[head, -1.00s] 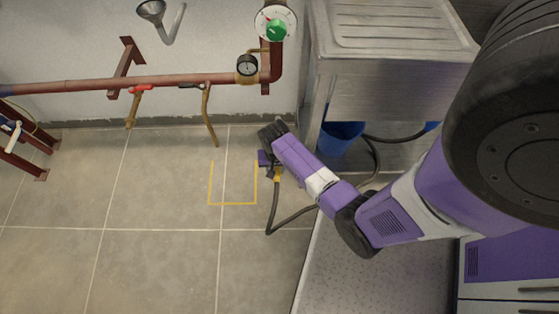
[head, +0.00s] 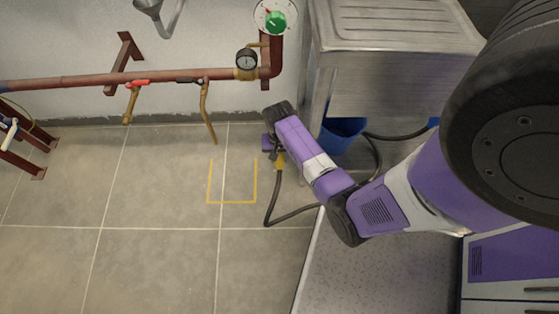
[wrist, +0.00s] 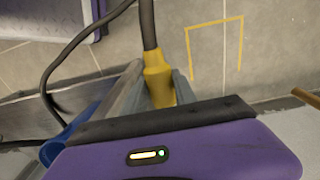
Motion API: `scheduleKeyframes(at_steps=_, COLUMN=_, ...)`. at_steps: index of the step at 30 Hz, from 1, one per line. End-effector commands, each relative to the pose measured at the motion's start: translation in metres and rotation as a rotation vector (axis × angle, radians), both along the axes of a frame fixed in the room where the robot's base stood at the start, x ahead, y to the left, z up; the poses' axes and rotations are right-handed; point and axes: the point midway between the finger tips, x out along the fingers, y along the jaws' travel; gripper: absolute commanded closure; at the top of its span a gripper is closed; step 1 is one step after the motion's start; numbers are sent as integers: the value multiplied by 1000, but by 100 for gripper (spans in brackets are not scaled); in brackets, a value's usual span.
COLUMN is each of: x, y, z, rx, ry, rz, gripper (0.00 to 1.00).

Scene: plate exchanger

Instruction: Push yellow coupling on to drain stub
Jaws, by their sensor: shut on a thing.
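My gripper (wrist: 158,92) is shut on the yellow coupling (wrist: 157,78), which sits between the two grey fingers in the wrist view. A dark hose runs from the coupling. In the head view the coupling (head: 280,161) shows as a small yellow piece below my wrist, right of the brass pipes. Two brass outlets hang from the red-brown pipe: a short one (head: 130,107) under a red handle and a longer one (head: 207,112) by a black handle. I cannot tell which is the drain stub. A brass tip (wrist: 306,97) shows at the wrist view's right edge, apart from the coupling.
A yellow floor outline (head: 232,202) lies left of my gripper. The dark hose (head: 293,214) loops toward a blue bucket (head: 341,137) under the steel sink (head: 400,75). A gauge (head: 246,59) sits on the pipe.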

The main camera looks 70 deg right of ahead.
Motion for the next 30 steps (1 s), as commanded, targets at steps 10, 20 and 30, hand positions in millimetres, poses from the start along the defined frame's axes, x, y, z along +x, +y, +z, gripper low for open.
scheduleKeyframes(at_steps=10, x=6, y=-18, z=-2, rx=-1, ry=0, rz=-1, gripper=100)
scheduleKeyframes(at_steps=20, x=12, y=-35, z=0, rx=-1, ry=0, rz=-1, gripper=100)
scheduleKeyframes(at_steps=30, x=16, y=-45, z=0, rx=-1, ry=-1, rz=0, gripper=100)
